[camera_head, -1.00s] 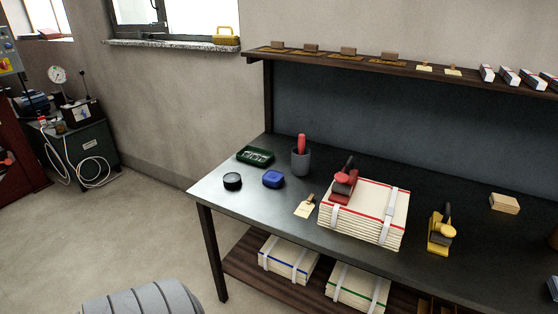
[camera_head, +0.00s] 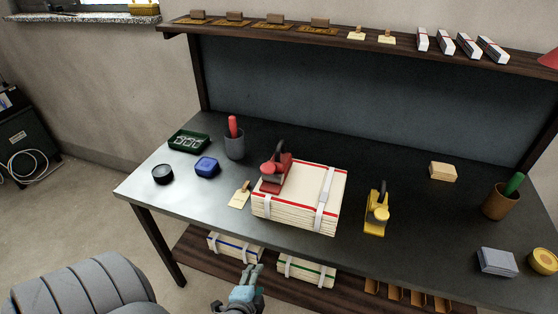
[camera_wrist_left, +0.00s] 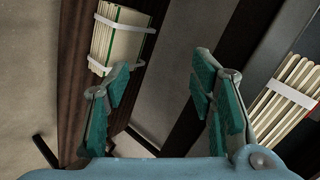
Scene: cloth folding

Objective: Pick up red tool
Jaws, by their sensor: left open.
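A red tool (camera_head: 274,174) with a dark handle rests on the left part of a strapped, red-edged stack (camera_head: 303,202) on the workbench. In the head view my left gripper (camera_head: 252,270) is low at the bench's front, below and in front of that stack and apart from the tool. In the left wrist view the gripper (camera_wrist_left: 160,72) has its teal-padded fingers spread, with nothing between them. The red tool does not show in the wrist view. My right gripper is not in view.
Strapped stacks (camera_head: 306,271) lie on the lower shelf. The bench's front edge is near my gripper.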

